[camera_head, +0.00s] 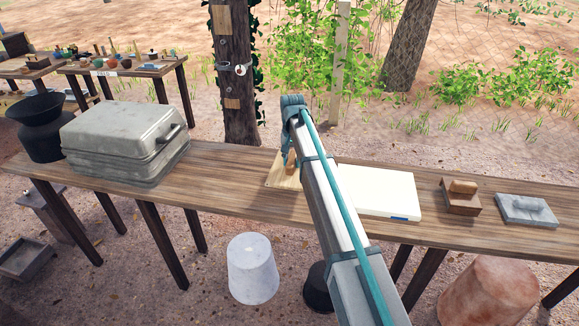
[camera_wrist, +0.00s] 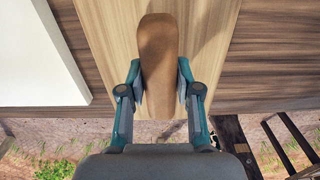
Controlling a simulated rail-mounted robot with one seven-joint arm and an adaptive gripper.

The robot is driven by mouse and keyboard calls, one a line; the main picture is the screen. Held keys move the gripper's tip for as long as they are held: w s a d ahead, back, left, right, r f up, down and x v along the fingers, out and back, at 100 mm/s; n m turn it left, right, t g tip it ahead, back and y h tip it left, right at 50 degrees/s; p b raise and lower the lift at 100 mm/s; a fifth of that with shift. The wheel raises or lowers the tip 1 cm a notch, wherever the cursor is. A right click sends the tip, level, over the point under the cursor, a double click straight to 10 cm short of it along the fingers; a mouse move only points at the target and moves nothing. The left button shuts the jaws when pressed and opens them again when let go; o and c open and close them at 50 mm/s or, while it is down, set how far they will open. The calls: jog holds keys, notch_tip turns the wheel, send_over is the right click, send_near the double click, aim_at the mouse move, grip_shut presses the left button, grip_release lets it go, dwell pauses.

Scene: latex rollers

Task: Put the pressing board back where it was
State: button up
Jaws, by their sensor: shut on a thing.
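The pressing board (camera_head: 277,180) is a pale wooden board with a brown rounded handle. It is at the table's middle, left of a white slab, and partly hidden by my arm in the head view. In the wrist view the board (camera_wrist: 106,25) runs from the top edge down past my fingers. My gripper (camera_wrist: 159,82) is shut on its brown handle (camera_wrist: 158,50), one finger on each side. The board looks flat and level, on or very close to the tabletop; I cannot tell if it touches.
The white slab (camera_head: 385,192) lies close beside the board on the long wooden table (camera_head: 225,172). To its right are a wooden block with a handle (camera_head: 461,197) and a grey block with a roller (camera_head: 526,210). A grey metal case (camera_head: 125,140) stands left; bare tabletop lies between it and the board.

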aim_at(290, 162)
jog(key=w+f, duration=0.1)
jog(key=w+a+f+p, duration=0.1)
jog(key=f, duration=0.1)
jog(key=shift+w, duration=0.3)
jog(key=shift+w+f+p, duration=0.15)
jog(key=shift+f+p, duration=0.3)
jog(key=shift+f, duration=1.45)
jog(key=shift+f, duration=0.15)
jog(key=o, duration=1)
notch_tip(290, 162, up, 12)
jog(key=b, duration=0.3)
jog(key=shift+r, duration=0.2)
